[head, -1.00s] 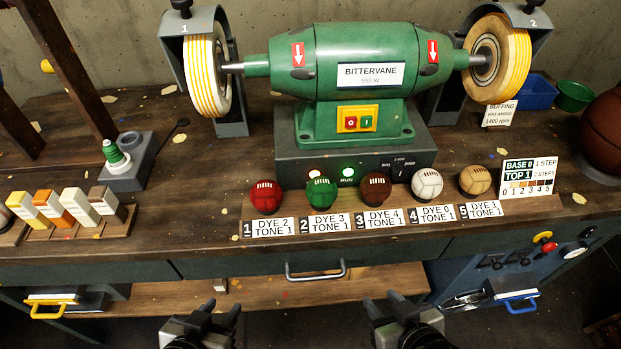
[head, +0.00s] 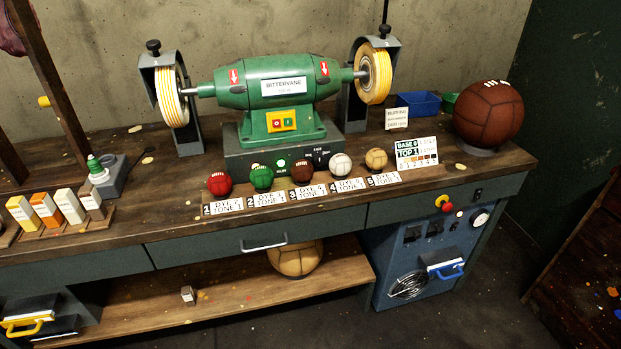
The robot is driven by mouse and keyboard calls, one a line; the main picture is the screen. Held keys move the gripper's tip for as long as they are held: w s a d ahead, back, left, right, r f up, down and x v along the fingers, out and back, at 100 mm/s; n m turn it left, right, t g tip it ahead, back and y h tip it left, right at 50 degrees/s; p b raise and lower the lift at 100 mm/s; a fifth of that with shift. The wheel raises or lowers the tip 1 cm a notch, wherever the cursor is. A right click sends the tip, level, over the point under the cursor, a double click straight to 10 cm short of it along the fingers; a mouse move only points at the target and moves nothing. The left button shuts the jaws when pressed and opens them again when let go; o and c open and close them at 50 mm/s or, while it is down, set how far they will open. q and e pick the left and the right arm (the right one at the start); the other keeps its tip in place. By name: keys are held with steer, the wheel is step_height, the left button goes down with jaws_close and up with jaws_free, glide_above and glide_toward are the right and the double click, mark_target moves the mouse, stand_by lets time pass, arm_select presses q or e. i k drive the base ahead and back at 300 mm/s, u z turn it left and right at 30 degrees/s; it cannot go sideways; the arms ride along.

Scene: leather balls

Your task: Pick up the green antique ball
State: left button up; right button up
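The green antique ball (head: 261,177) sits on the workbench (head: 330,200) in the head view, second from the left in a row of small leather balls. It stands behind a label card (head: 267,199), in front of the green buffing machine (head: 282,97). A red ball (head: 219,183) is to its left and a dark brown ball (head: 302,172) to its right. Neither of my grippers shows in the head view now.
A white ball (head: 341,164) and a tan ball (head: 376,159) continue the row. A sign (head: 416,152) and a large brown ball (head: 488,113) stand to the right. Colored blocks (head: 47,210) are at left. A lower shelf (head: 225,296) holds a large tan ball (head: 296,258).

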mark_target(261, 177)
steer(key=z, duration=0.7)
steer(key=i, duration=0.85)
steer(key=u, duration=1.9)
